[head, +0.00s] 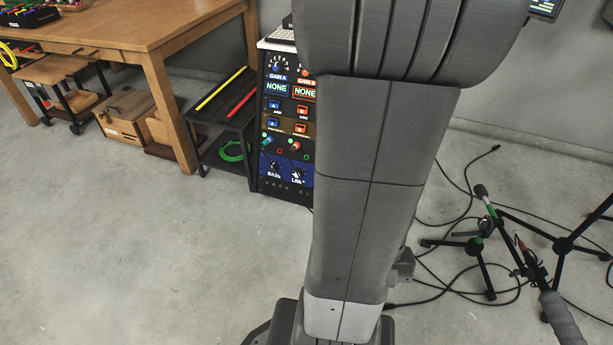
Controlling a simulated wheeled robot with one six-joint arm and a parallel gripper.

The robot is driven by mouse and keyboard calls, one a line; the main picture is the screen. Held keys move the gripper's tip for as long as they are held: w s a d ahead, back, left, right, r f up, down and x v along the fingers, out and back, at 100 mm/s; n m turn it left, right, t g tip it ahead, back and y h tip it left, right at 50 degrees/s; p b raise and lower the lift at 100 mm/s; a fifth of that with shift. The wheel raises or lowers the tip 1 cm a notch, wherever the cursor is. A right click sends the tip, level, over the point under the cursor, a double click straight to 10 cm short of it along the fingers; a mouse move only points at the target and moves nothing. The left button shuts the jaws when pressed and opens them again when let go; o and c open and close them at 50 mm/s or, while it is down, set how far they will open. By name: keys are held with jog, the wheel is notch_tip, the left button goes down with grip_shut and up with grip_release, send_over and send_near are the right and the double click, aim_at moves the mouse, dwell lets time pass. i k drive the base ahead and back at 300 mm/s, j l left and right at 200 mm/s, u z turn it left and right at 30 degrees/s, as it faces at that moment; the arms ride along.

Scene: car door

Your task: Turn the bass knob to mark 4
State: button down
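The bass knob (274,167) is on the blue bottom panel of a black rack unit (262,140), left of my arm in the head view. It is small and dark, with a white "BASS" label by it. Its marks and pointer are too small to read. A similar dark knob (297,169) sits to its right. My raised grey arm fills the middle of the view and hides the right part of the rack. I cannot see my gripper, and nothing of mine shows touching the bass knob.
A wooden table (130,28) stands at the upper left, with a wooden crate (125,113) beneath. A low black shelf (225,135) stands left of the rack. Stands (565,243) and loose black cables (450,285) are at the right. The floor in front of the rack is clear.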

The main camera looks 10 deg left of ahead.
aim_at(276, 165)
jog(key=i+j+u, duration=0.1)
jog(key=j, duration=0.3)
jog(key=i+j+u, duration=0.1)
jog(key=i+j, duration=0.15)
jog(key=j, duration=0.15)
jog(key=i+j+u, duration=0.1)
jog(key=i+j, duration=0.15)
jog(key=j, duration=0.1)
